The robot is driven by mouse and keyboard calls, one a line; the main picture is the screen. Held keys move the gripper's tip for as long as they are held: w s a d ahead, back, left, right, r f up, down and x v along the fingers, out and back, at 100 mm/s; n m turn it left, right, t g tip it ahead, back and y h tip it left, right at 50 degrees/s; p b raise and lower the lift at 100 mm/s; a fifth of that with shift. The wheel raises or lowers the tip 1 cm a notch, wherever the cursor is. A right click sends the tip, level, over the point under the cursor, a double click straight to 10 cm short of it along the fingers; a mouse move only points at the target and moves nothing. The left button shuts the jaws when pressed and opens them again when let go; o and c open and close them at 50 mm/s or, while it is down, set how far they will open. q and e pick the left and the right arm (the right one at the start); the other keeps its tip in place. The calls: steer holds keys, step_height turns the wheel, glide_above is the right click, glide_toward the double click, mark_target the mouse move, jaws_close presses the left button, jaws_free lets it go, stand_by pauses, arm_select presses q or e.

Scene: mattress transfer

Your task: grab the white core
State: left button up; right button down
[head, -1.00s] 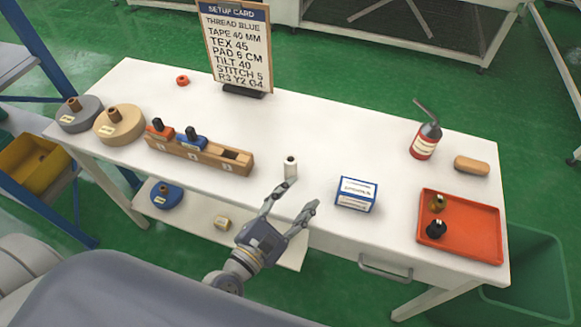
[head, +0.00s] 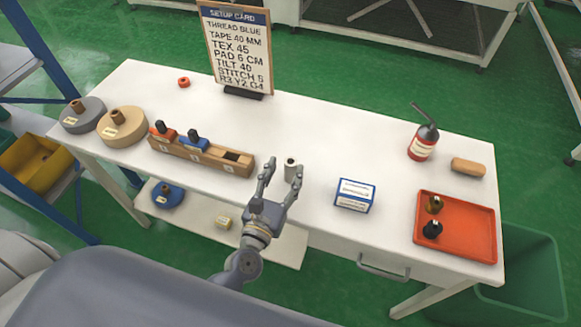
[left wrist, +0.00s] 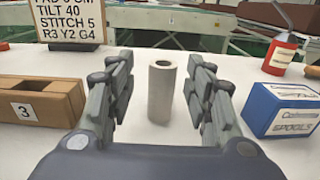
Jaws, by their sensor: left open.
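In the left wrist view the core (left wrist: 160,92) stands centred between the two open fingers of my left gripper (left wrist: 160,100), apart from both. Its top hole shows. My right gripper is not in view.
A wooden rack (head: 215,162) with blue and orange spools stands left of the core. A blue-and-white box (head: 355,196) stands to its right. Further right are a red tray (head: 470,232) and a red oil can (head: 423,143). The table behind the core is clear.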

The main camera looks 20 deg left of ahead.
mark_target(288, 167)
arm_select(q)
steer(key=w, duration=0.2)
steer(key=w+p, duration=0.1)
steer(key=w, duration=0.1)
steer(key=shift+w+d, duration=0.1)
steer(key=shift+d, duration=0.15)
jaws_close()
steer(key=shift+r, duration=0.15)
